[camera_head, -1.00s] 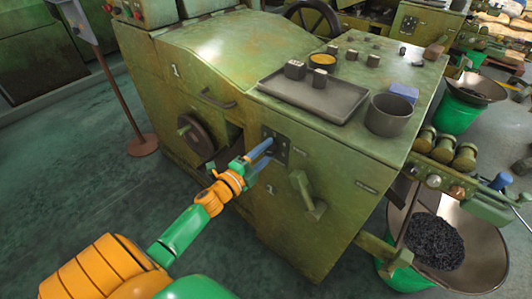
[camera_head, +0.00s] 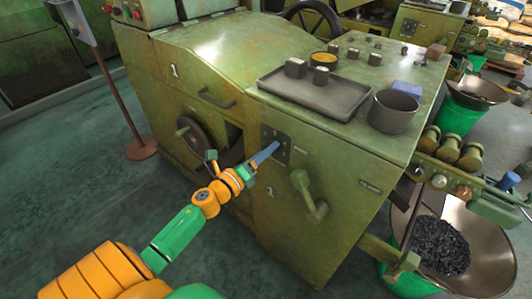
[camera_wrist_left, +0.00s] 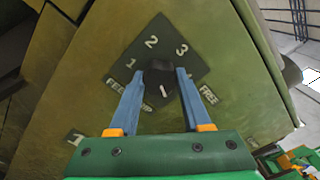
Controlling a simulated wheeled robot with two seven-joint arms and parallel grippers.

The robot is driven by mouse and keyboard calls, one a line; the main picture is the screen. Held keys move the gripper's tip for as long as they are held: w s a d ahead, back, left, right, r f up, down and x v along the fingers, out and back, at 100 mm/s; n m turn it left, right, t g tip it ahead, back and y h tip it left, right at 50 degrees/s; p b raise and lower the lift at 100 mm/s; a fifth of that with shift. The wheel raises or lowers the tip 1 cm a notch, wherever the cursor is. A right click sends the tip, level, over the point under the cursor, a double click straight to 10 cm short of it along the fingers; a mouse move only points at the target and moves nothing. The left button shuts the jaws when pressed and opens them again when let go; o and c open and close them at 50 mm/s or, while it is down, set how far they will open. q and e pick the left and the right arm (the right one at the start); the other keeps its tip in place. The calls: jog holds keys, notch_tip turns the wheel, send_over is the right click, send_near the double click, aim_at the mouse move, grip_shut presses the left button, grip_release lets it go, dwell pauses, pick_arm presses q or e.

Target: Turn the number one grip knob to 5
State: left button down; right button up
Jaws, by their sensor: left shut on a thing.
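The grip knob (camera_wrist_left: 159,84) is a small dark knob on a dark dial plate (camera_wrist_left: 152,41) on the front of the green machine. In the left wrist view the plate shows 1, 2 and 3 along its upper side and small lettering at both sides. A white mark on the knob points toward the picture's bottom. My left gripper (camera_wrist_left: 160,71) has its blue fingers on both sides of the knob and is shut on it. In the head view the same gripper (camera_head: 272,150) reaches the plate (camera_head: 280,140) and hides the knob. My right gripper is out of view.
A lever handle (camera_head: 311,196) sticks out right of the plate, and a handwheel (camera_head: 192,136) is left of it. A tray (camera_head: 316,97) and a dark pot (camera_head: 391,111) stand on the machine top. A funnel with dark pieces (camera_head: 440,246) is at the lower right.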

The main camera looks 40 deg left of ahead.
pick_arm(q)
jog(key=shift+m, duration=0.6)
jog(key=shift+c, duration=1.8)
grip_release()
jog(key=shift+s, duration=0.1)
jog(key=s+b, duration=0.1)
jog(key=s, duration=0.6)
jog(key=shift+a, duration=0.3)
